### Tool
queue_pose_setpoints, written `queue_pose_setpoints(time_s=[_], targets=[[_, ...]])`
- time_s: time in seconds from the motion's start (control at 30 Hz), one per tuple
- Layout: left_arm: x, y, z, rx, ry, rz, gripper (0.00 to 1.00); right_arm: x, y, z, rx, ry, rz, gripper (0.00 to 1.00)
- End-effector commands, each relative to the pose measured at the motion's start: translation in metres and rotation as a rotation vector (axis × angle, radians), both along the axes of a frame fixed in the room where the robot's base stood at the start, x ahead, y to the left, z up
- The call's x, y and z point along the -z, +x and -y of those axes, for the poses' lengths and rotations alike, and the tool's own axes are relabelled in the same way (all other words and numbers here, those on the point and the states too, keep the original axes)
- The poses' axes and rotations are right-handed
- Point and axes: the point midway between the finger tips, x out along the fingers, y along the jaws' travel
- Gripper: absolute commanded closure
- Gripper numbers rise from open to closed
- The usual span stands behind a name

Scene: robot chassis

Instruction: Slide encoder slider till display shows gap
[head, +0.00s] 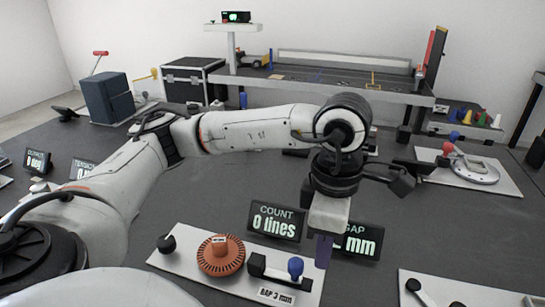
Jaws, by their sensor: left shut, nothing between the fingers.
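The encoder plate (205,262) lies on the dark table, with a red-orange toothed disc (220,257) and a black slider rail (262,268) on it. A blue knob (295,267) stands at the right end of the rail. A label on the plate reads "GAP 3 mm". The count display (275,222) behind reads "0 lines". The gap display (362,241) ends in "mm"; its number is mostly hidden by my left gripper (323,258). The left gripper points down, shut and empty, just right of the blue knob. I cannot tell whether they touch. My right gripper is out of view.
Another white plate (435,290) with black knobs is at the lower right. A plate with a grey ring device (475,172) lies farther right. Other displays (37,160) stand at the left, with dark boxes (107,98) and a workbench behind.

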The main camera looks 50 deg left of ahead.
Motion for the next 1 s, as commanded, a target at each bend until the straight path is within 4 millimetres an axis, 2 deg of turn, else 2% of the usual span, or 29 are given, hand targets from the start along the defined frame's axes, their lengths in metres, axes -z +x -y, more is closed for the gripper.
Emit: queue_pose_setpoints(time_s=[0.8, 1.0], targets=[[0.04, 0.0, 0.0, 0.0, 0.0, 0.0, 1.0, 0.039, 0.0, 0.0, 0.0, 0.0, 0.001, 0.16], [0.042, 0.0, 0.0, 0.0, -0.001, 0.001, 1.0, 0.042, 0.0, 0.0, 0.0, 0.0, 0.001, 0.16]])
